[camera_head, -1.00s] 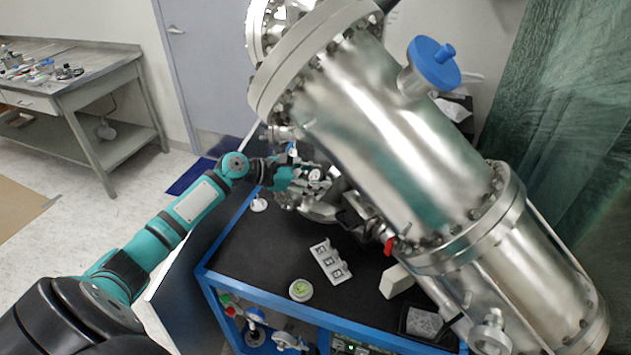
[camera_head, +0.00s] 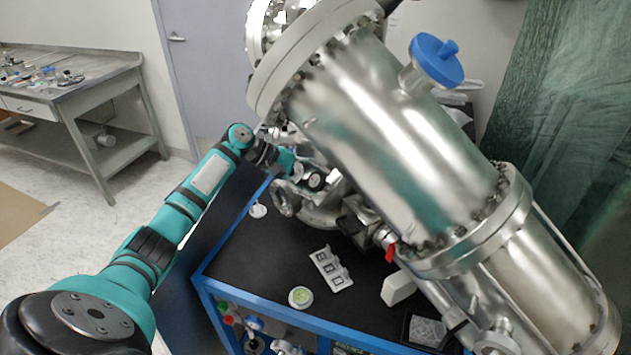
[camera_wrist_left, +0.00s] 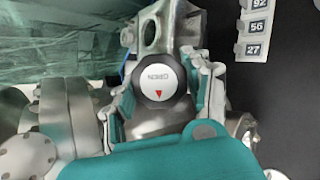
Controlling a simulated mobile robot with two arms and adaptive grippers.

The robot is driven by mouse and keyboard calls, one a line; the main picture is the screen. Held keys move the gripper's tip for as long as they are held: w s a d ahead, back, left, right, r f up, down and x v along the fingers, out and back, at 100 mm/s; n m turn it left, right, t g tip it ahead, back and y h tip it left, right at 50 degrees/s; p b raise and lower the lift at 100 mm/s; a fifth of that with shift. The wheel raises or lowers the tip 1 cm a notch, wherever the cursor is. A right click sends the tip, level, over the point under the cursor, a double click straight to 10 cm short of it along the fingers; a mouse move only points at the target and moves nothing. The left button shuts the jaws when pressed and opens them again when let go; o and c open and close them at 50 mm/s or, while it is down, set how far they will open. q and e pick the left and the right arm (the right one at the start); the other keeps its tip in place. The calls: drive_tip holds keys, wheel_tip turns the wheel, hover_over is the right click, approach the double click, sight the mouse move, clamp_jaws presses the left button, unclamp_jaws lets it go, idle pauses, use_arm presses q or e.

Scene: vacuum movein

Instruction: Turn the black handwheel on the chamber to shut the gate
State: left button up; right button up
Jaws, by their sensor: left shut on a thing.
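The black handwheel (camera_wrist_left: 142,96) shows in the left wrist view with a white cap that reads OPEN, upside down, and a red arrow. It also shows small in the head view (camera_head: 316,181), on the side of the steel chamber (camera_head: 385,135). My left gripper (camera_wrist_left: 162,78) is shut on the handwheel, with one finger on each side of its rim. In the head view my left gripper (camera_head: 303,175) reaches the wheel from the left and its fingers are partly hard to make out. The gate itself is not visible. My right gripper is not in view.
A black-topped blue cart (camera_head: 262,258) carries a white numbered block (camera_head: 330,268), a round dish with green content (camera_head: 300,297) and a white block (camera_head: 398,288). A red lever (camera_head: 390,252) and a blue knob (camera_head: 436,62) stick out of the chamber. A workbench (camera_head: 75,90) stands at the left.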

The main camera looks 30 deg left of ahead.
use_arm(q)
drive_tip(key=m, duration=0.2)
drive_tip(key=m+g+y+p, duration=0.1)
drive_tip(key=m, duration=0.2)
drive_tip(key=shift+w+r+m+g, duration=0.1)
drive_tip(key=shift+r+m+g, duration=0.05)
drive_tip(key=shift+m+g, duration=0.15)
drive_tip(key=m+g+y+p, duration=0.1)
drive_tip(key=m, duration=0.2)
drive_tip(key=shift+m+p, duration=0.35)
drive_tip(key=shift+m, duration=0.05)
drive_tip(key=shift+m+y+p, duration=0.3)
drive_tip(key=shift+m+y, duration=0.1)
drive_tip(key=shift+m, duration=0.3)
drive_tip(key=o, duration=1.2)
drive_tip(key=v, duration=1.1)
drive_tip(key=shift+a+r, duration=0.15)
drive_tip(key=shift+r, duration=0.2)
